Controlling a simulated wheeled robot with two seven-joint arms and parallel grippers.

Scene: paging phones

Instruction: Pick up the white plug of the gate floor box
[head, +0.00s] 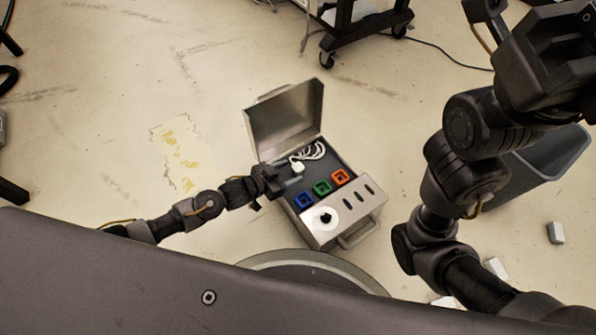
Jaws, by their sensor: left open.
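The floor box (366,216) is a grey metal case on the floor with its lid (285,118) open at the back. The white plug (297,167) lies inside near the lid hinge, with a white coiled cable (314,151) beside it. Blue (304,201), green (322,188) and orange (340,177) square sockets sit in a row in front of it. My left gripper (281,181) is open at the box's left edge, just left of the plug and apart from it as far as I can see. My right gripper is not in view; only its arm shows at the right.
A grey bin (545,165) stands at the right, partly behind my right arm. Small pale blocks (556,232) lie on the floor at the right. A wheeled stand (365,28) is at the top.

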